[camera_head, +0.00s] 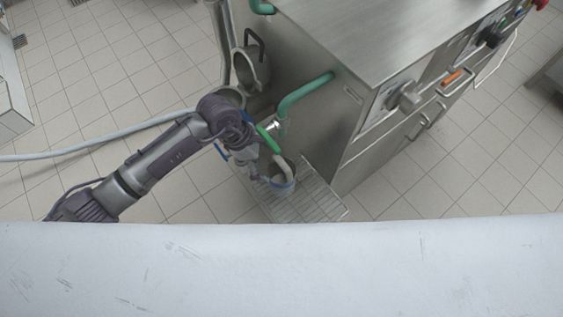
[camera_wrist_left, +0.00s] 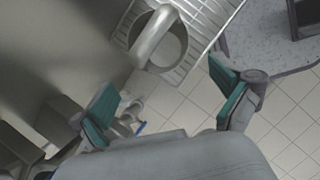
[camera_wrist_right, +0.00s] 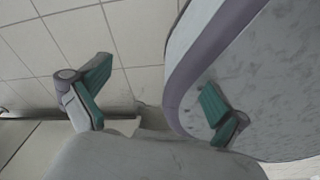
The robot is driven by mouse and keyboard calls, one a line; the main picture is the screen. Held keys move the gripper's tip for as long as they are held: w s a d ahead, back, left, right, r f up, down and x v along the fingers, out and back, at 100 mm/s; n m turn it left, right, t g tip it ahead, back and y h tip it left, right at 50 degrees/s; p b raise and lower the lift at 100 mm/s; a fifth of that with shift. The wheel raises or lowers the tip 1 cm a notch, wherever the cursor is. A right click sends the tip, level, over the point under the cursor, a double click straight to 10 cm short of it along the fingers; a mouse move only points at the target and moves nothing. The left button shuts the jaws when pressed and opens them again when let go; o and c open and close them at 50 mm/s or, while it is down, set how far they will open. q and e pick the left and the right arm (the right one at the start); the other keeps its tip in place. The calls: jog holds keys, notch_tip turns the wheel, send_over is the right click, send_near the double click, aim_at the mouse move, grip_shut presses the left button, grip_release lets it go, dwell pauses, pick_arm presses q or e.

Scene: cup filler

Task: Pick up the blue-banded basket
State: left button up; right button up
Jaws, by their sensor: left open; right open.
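The blue-banded basket (camera_head: 284,183) is a grey metal cup with a thick curved handle and a blue band. It stands on a wire rack (camera_head: 322,200) beside the steel machine. In the left wrist view a metal cup with a curved handle (camera_wrist_left: 151,42) shows beyond the fingertips, over the rack; no blue band shows there. My left gripper (camera_head: 266,158) is open just above and left of the basket; its fingers (camera_wrist_left: 165,86) are apart with nothing between them. My right gripper (camera_wrist_right: 155,82) is open and empty, seen only in its own wrist view.
Other metal cups with handles (camera_head: 250,68) are behind my left arm. A grey hose (camera_head: 90,153) runs in from the left. Tiled floor (camera_head: 190,210) is clear left of the rack.

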aim_at(275, 170)
pick_arm(q)
jog(key=shift+w+d+f, duration=0.15)
jog(key=shift+f, duration=0.1)
jog(key=shift+x, duration=0.9)
jog(key=shift+s+d+f, duration=0.2)
jog(key=shift+s, duration=0.05)
jog(key=x, duration=0.3)
jog(key=shift+s+d+f, duration=0.1)
jog(key=shift+d+f, duration=0.2)
jog(key=shift+f, duration=0.05)
jog(key=shift+d+f, duration=0.15)
jog(key=shift+f, duration=0.2)
pick_arm(e)
jog(key=shift+s+a, duration=0.15)
jog(key=shift+s, duration=0.55)
pick_arm(q)
jog(key=c, duration=1.1)
jog(key=shift+c, duration=0.4)
